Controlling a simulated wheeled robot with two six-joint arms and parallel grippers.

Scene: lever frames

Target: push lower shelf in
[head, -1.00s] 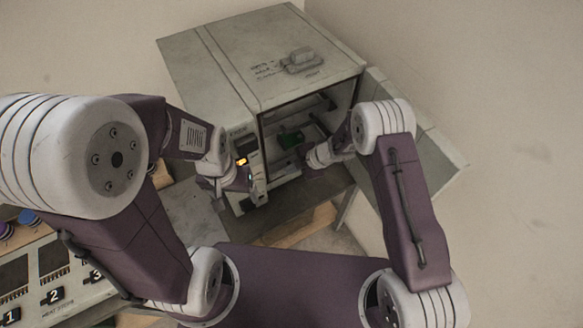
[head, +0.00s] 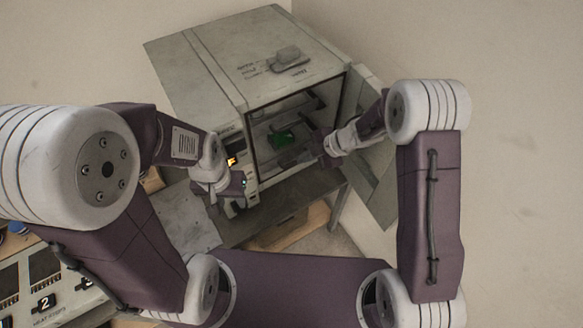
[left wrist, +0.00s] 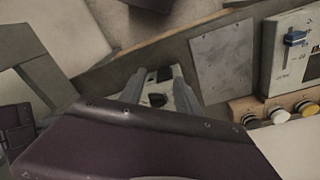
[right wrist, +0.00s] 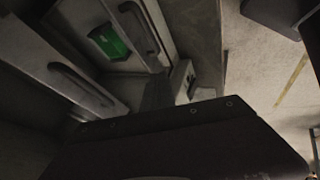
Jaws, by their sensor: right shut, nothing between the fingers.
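The grey cabinet (head: 205,75) stands open at the front. Inside it are shelves with dark bar handles, and a green object (head: 284,139) lies on what looks like the lower shelf. The right wrist view shows the green object (right wrist: 108,42) between two handles (right wrist: 80,85); which shelf each handle belongs to is unclear. My right gripper (head: 322,150) is shut and empty at the right side of the opening; its contact with a shelf is hidden. My left gripper (head: 236,186) is by the cabinet's lower front left corner, with its fingers apart in the left wrist view (left wrist: 158,88).
The cabinet's door (head: 372,165) is swung open to the right, close to my right arm. A lit panel (head: 232,160) is beside the opening. A console with numbered switches (head: 45,300) stands at lower left.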

